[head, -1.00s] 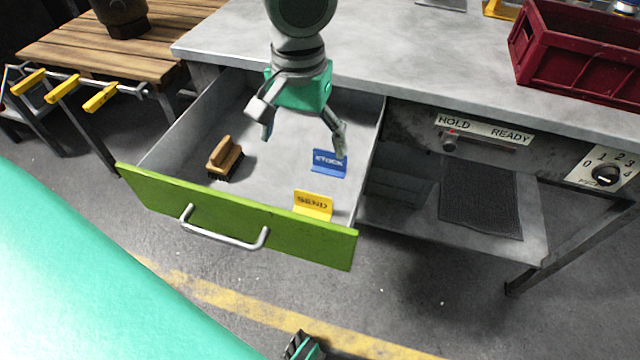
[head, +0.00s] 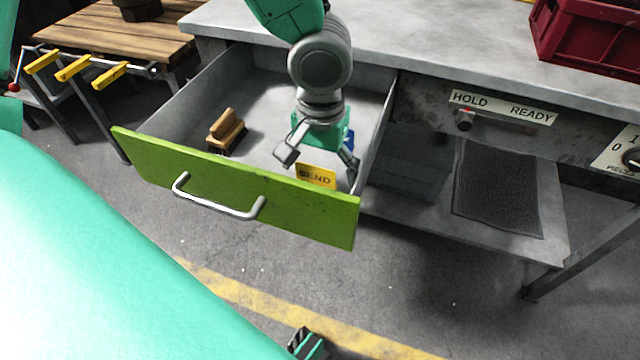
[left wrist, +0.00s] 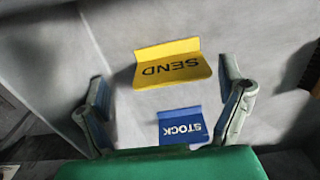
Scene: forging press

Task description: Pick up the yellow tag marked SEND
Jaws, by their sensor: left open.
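The yellow SEND tag (head: 316,177) lies in the open drawer, close behind its green front. My left gripper (head: 318,163) is open and empty above the drawer, its fingers to either side of the tag in the head view. In the left wrist view the SEND tag (left wrist: 172,64) sits ahead, between and beyond the open fingers (left wrist: 167,103). The blue STOCK tag (left wrist: 182,126) lies nearer the palm in that view. In the head view it is mostly hidden behind my gripper. A small part of my right gripper (head: 308,344) shows at the bottom edge; its jaw state is unclear.
The drawer's green front (head: 235,187) has a metal handle (head: 218,203). A wooden brush (head: 227,131) lies in the drawer's left part. The grey bench top (head: 420,45) is above, with a red crate (head: 590,45) at the right. A HOLD/READY switch (head: 464,120) sits right of the drawer.

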